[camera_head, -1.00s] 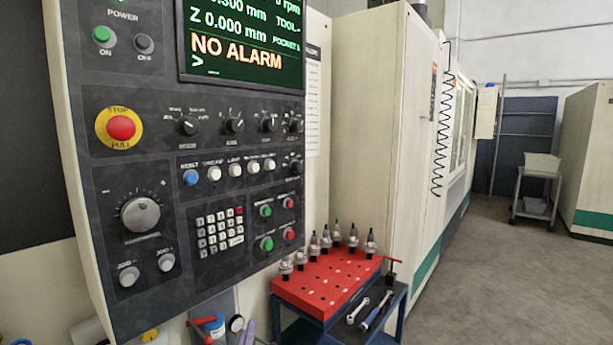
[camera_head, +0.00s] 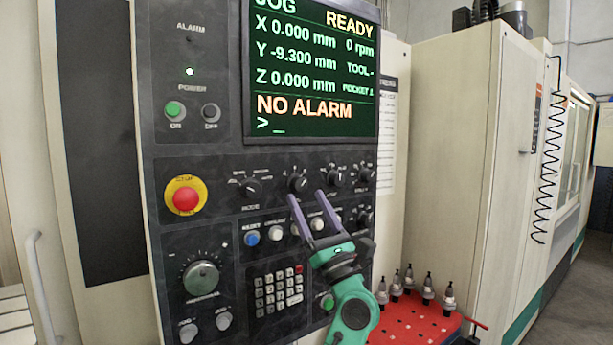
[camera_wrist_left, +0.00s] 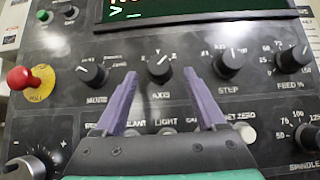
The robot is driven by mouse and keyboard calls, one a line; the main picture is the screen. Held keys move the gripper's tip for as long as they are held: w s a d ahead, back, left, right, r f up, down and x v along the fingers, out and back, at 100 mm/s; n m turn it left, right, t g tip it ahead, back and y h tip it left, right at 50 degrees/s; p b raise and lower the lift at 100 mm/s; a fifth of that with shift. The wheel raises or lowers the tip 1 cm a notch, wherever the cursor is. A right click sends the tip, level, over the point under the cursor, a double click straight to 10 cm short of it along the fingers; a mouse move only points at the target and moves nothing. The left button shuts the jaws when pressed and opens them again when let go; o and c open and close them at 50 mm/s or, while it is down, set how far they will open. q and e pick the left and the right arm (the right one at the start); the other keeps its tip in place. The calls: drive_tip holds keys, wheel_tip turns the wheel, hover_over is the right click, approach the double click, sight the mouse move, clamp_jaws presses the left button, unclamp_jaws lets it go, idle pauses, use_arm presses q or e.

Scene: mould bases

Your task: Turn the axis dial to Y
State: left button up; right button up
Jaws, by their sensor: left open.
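The axis dial (camera_head: 298,184) is a black knob in the upper row of dials on the dark control panel (camera_head: 215,145). In the left wrist view the axis dial (camera_wrist_left: 161,68) sits above the word AXIS, with small letters over it; its pointer leans to the upper right. My left gripper (camera_head: 307,212) is open and empty. Its two purple fingers point up toward the axis dial from just below. In the left wrist view my left gripper (camera_wrist_left: 160,82) has a finger on either side of the dial's column, apart from the knob. My right gripper is not in view.
The mode dial (camera_wrist_left: 92,75) is left of the axis dial and the step dial (camera_wrist_left: 229,64) is right. A red emergency stop button (camera_head: 186,198) is further left. The screen (camera_head: 312,70) above reads NO ALARM. A red tool tray (camera_head: 415,322) stands lower right.

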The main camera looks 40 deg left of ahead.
sight(298, 184)
use_arm(q)
drive_tip(key=shift+p+x, duration=0.3)
drive_tip(key=shift+x, duration=0.75)
drive_tip(key=shift+a+r, duration=0.3)
drive_tip(key=shift+a, duration=0.05)
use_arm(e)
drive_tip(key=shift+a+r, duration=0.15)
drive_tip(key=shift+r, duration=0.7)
